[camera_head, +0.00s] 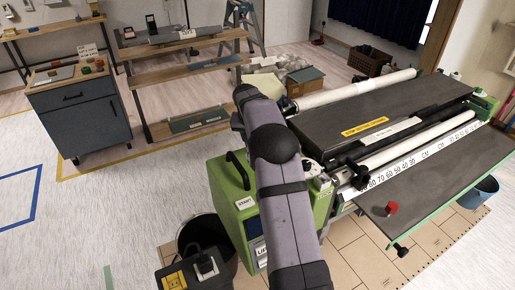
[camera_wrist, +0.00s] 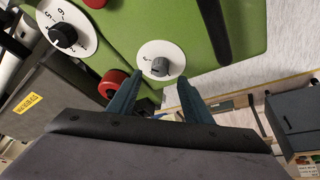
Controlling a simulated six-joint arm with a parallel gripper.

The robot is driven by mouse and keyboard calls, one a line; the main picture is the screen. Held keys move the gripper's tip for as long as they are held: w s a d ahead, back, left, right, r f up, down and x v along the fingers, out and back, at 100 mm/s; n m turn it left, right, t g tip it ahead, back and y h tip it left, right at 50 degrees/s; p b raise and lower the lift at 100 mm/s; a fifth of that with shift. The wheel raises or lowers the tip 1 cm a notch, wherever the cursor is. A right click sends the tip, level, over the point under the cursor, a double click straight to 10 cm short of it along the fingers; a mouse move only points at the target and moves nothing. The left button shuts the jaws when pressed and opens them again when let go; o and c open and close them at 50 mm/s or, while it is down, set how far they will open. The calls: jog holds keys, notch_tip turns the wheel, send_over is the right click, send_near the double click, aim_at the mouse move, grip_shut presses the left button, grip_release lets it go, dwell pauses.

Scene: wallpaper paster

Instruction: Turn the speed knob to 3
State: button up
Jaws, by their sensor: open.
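The green control box (camera_head: 230,205) of the wallpaper paster stands in the middle of the head view, partly behind my arm. In the wrist view, its green panel (camera_wrist: 175,22) carries two white dials. A grey knob (camera_wrist: 160,67) sits on the nearer dial, which has small numerals. A black knob (camera_wrist: 63,35) sits on the other dial, upper left, with larger numerals. I cannot tell which is the speed knob. My gripper (camera_wrist: 162,80) is open, its fingertips near the lower edge of the grey knob's dial, one to each side. Contact cannot be told.
A red button (camera_wrist: 113,83) lies close left of my gripper, and a black handle (camera_wrist: 210,30) stands to the right. The paster's dark bed (camera_head: 385,115) and rollers extend right. A grey cabinet (camera_head: 85,125) stands at left, with clear floor before it.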

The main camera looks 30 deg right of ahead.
jog(key=shift+v, duration=1.2)
jog(key=n+y, duration=0.1)
jog(key=n, duration=0.2)
send_over(243, 172)
jog(key=shift+w+f+g, duration=0.1)
jog(key=shift+g, duration=0.3)
jog(key=s+a+f+n, duration=0.1)
jog(key=s+a, duration=0.3)
jog(key=s, duration=0.5)
jog(key=s+a+f+n+g+y, duration=0.1)
jog(key=s+a+f+n, duration=0.1)
jog(key=s, duration=0.8)
jog(key=s+a+f+n+g+y, duration=0.1)
jog(key=s+a+f, duration=0.1)
jog(key=s+a, duration=0.5)
jog(key=s, duration=0.2)
jog(key=shift+s+f+n, duration=0.35)
jog(key=shift+f+n, duration=0.05)
